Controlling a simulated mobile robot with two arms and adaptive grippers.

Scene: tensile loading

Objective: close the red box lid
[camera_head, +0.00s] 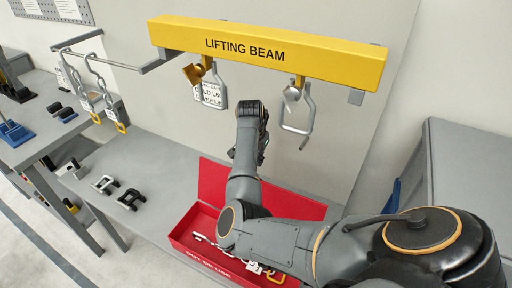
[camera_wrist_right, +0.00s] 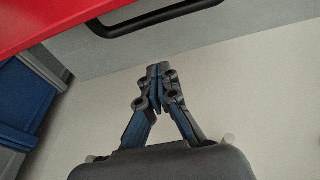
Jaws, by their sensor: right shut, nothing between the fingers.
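The red box (camera_head: 180,238) sits on the grey bench with its lid (camera_head: 212,182) standing open at the back. Chain and hook pieces (camera_head: 203,238) lie inside. My right arm crosses in front of the box and hides part of it and of the lid. My right gripper (camera_wrist_right: 158,72) is shut and empty in the right wrist view. In the head view its fingers are mostly hidden behind my wrist, above the lid. A red surface (camera_wrist_right: 50,22), probably part of the box, fills the top left of the wrist view. My left gripper is not in view.
Chains (camera_head: 88,95) hang from a rack at left. A grey cabinet (camera_head: 470,165) stands at right.

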